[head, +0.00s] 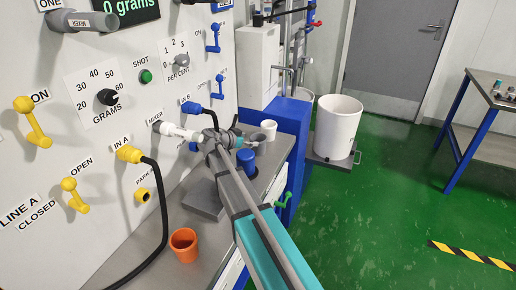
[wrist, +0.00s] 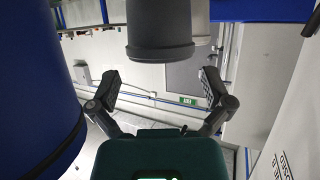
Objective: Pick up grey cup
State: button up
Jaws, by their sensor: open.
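The dark grey cup (wrist: 160,32) shows in the wrist view, which looks upside down. It is at the top centre, ahead of my gripper and roughly centred between the fingers. My gripper (wrist: 160,78) is open, with its two fingers spread apart and nothing between them. In the head view my gripper (head: 226,136) is low over the counter beside the panel. The grey cup cannot be clearly made out there, as my gripper and arm cover that spot.
A white cup (head: 268,130) stands just beyond my gripper. A blue cup (head: 246,163) is close beside my arm and looms at the left of the wrist view (wrist: 45,110). An orange cup (head: 184,246) stands nearer on the counter. Levers and cables project from the panel.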

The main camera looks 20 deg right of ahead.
aim_at(263, 138)
jog(key=shift+b+x, duration=0.95)
jog(key=shift+x, duration=1)
jog(key=shift+w+d+f, duration=0.2)
jog(key=shift+d+f, duration=0.15)
jog(key=shift+d, duration=0.2)
jog(key=c, duration=0.8)
jog(key=shift+r, duration=0.25)
notch_tip(263, 138, up, 18)
jog(key=p, duration=1.7)
jog(key=shift+f+p, duration=0.2)
jog(key=shift+p, duration=0.2)
